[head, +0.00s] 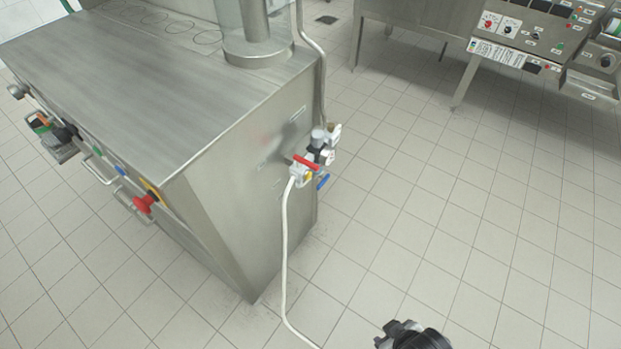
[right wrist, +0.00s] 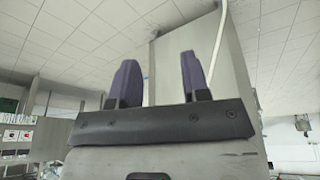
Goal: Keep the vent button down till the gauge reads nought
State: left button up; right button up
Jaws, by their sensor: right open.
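The steel filler cabinet (head: 150,90) stands at the upper left in the head view. On its right side sits a valve group (head: 312,160) with a red lever, a blue lever and a grey cap; a white hose hangs from it. Its front carries a green button (head: 99,152), a blue button (head: 119,170) and a red mushroom button (head: 143,203) on yellow. I cannot tell which part is the vent button, and no gauge face is readable. My right gripper (head: 396,334) is at the bottom edge, apart from the cabinet. In the right wrist view its fingers (right wrist: 157,75) are spread and empty. My left gripper is out of view.
A steel unit with a control panel (head: 515,45) stands at the upper right. The white hose (head: 284,250) runs down to the bottom edge, left of my right gripper. The tiled floor (head: 480,210) is clear between the cabinet and the panel unit.

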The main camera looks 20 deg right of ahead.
jog(key=shift+a, duration=0.1)
jog(key=c, duration=0.4)
grip_shut()
dwell(0.3)
dwell(0.6)
dwell(0.4)
